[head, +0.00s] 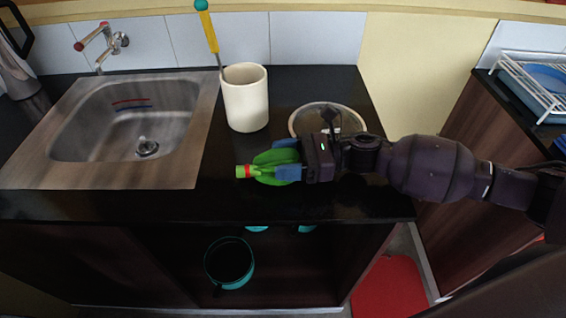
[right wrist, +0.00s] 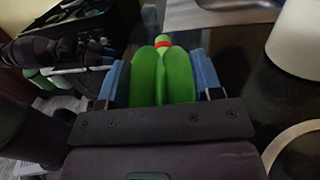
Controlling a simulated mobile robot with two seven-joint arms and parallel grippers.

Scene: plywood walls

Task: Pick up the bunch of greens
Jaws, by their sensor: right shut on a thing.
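The bunch of greens (head: 264,167) is bright green with a red band near its left end. It is at the black counter's front part, right of the sink. My right gripper (head: 279,166) reaches in from the right and is shut on the greens, with its blue fingers on either side of them. In the right wrist view the greens (right wrist: 162,76) sit between the two blue fingers (right wrist: 163,82), and the red band shows at the far end. I cannot tell whether the greens touch the counter.
A steel sink (head: 200,150) is at the left. A white cup (head: 246,100) holding a yellow-handled tool stands behind the greens. A round bowl or plate (head: 295,122) is partly hidden behind my gripper. A teal-rimmed pot (head: 250,275) is on the shelf below. A dish rack stands at right.

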